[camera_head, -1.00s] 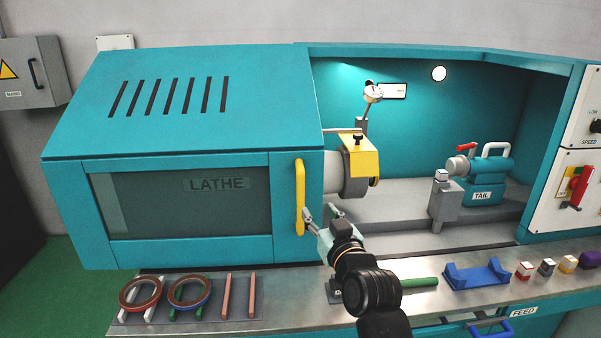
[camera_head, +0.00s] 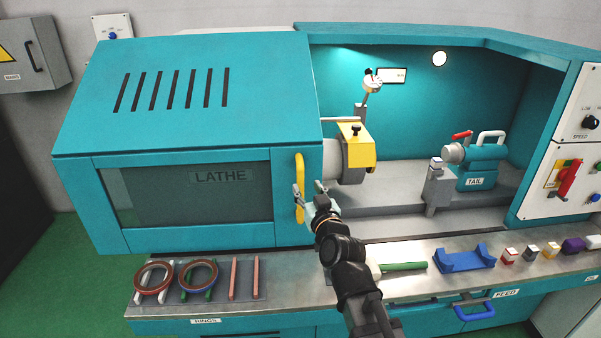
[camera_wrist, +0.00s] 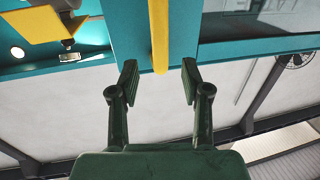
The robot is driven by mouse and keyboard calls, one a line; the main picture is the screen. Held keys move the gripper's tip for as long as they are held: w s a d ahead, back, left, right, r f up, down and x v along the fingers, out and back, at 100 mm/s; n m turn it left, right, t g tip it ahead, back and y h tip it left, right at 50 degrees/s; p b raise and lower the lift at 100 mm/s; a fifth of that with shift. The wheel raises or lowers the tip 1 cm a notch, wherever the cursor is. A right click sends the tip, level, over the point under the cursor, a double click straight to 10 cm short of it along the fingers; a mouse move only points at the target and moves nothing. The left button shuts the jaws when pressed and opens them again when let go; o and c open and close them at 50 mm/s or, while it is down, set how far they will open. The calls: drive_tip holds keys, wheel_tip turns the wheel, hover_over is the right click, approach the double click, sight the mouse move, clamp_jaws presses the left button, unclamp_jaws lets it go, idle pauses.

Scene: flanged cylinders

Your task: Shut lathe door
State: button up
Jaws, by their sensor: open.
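The teal lathe door (camera_head: 285,217) with a dark window marked LATHE stands on the left of the machine; the right side of the work area is uncovered. Its yellow vertical handle (camera_head: 299,178) is at the door's right edge. My gripper (camera_head: 308,190) is at the handle's lower part, its fingers apart. In the wrist view, my gripper (camera_wrist: 158,82) is open, and the handle (camera_wrist: 159,38) comes down between the two fingers, near the tips. Neither finger clearly touches it.
Inside the opening are the chuck with a yellow guard (camera_head: 356,149) and the tailstock (camera_head: 482,165). A metal shelf in front holds rings (camera_head: 153,280), rods (camera_head: 256,278), a green bar (camera_head: 403,266), a blue cradle (camera_head: 464,259) and several small blocks.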

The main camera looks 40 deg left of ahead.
sight(302, 179)
drive_tip(key=p+x, duration=0.1)
drive_tip(key=x, duration=0.6)
clamp_jaws()
